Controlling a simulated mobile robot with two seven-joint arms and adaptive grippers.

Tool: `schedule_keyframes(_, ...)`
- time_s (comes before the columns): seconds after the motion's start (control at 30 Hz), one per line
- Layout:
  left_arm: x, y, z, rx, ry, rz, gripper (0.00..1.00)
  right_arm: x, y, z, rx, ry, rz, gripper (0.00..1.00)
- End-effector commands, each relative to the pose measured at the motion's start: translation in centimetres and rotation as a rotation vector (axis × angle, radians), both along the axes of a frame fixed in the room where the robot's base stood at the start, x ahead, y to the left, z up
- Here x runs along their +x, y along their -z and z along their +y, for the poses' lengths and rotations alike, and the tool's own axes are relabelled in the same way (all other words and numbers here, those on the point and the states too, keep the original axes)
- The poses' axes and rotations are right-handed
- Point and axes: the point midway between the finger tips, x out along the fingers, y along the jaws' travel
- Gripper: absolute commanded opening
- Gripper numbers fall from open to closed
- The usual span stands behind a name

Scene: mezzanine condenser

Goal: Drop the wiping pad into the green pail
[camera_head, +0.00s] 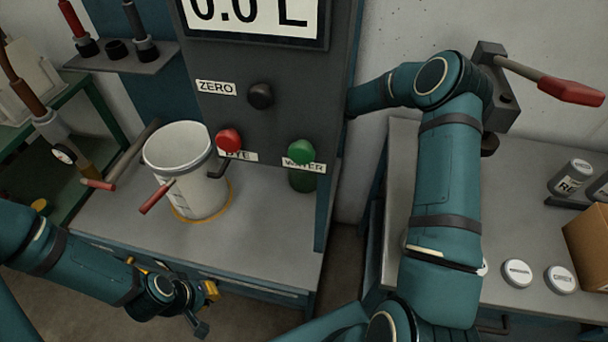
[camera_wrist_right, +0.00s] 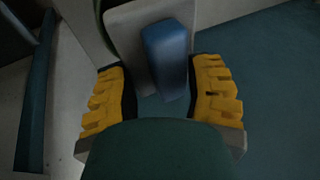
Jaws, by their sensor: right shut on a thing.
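The right gripper does not show in the head view. My left gripper (camera_head: 205,308) is low at the left in the head view, below the bench's front edge, with fingers apart and nothing visible between them. I see no green pail in either view.
A white pail (camera_head: 200,194) stands on the grey bench (camera_head: 262,248) below a panel with red (camera_head: 229,140) and green (camera_head: 301,151) knobs. A right-hand counter (camera_head: 515,225) holds white-lidded jars (camera_head: 517,272) and a cardboard box (camera_head: 588,245). A floor gap separates bench and counter.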

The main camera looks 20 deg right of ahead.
Motion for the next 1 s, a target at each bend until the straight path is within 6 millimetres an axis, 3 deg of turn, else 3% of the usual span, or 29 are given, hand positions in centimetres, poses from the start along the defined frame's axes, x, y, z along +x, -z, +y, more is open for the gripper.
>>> schedule_keyframes(0.33, 0.1, 0.3, 0.0, 0.000, -0.001, -0.002, 0.00, 0.0, 0.7, 0.0, 0.000, 0.000, -0.001, 0.15)
schedule_keyframes(0.37, 0.1, 0.3, 0.0, 0.000, -0.001, -0.002, 0.00, 0.0, 0.7, 0.0, 0.000, 0.000, -0.001, 0.61)
schedule_keyframes(0.43, 0.1, 0.3, 0.0, 0.000, -0.001, -0.002, 0.00, 0.0, 0.7, 0.0, 0.000, 0.000, -0.001, 0.85)
schedule_keyframes(0.77, 0.1, 0.3, 0.0, 0.000, -0.001, -0.002, 0.00, 0.0, 0.6, 0.0, 0.000, 0.000, -0.001, 0.85)
schedule_keyframes(1.0, 0.1, 0.3, 0.0, 0.000, -0.001, -0.002, 0.00, -1.1, -1.8, -0.6, -0.001, 0.001, -0.003, 0.85)
